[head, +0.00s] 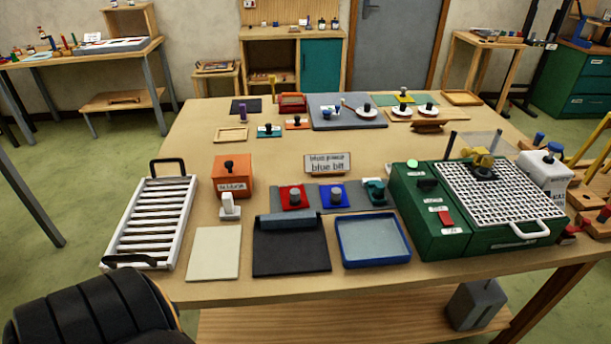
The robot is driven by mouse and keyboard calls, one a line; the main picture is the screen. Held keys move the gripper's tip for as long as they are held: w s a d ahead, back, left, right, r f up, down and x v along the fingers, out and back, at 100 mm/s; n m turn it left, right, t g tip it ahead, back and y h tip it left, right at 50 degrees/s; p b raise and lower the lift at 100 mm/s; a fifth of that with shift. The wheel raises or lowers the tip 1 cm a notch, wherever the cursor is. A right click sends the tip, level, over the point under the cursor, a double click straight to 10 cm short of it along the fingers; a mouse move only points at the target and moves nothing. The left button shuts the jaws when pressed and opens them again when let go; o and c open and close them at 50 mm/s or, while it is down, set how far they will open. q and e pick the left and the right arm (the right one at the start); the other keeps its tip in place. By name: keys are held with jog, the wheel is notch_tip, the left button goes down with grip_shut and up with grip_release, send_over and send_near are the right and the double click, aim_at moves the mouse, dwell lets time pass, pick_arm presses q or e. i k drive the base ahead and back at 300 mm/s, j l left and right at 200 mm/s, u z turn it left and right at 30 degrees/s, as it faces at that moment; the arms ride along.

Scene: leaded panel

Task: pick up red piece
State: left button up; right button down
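A red square piece (286,204) with a grey knob on top lies in the middle of the table, at the left of a row on a grey holder. A blue square piece (334,204) with a similar knob sits to its right, and a teal piece (375,191) is farther right. A smaller orange-red piece (297,126) with a dark knob lies farther back. Neither of my grippers shows in the head view, and nothing touches the red piece from above.
An orange block (232,181), white rack (150,225), dark pad (291,255), blue-rimmed tray (374,261) and green machine (432,225) surround the row. A black ribbed shape (90,312) fills the lower left corner.

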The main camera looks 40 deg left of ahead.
aim_at(293, 196)
jog(key=i+j+u, duration=0.1)
jog(key=u, duration=0.3)
jog(key=i+u, duration=0.5)
jog(key=u, duration=0.25)
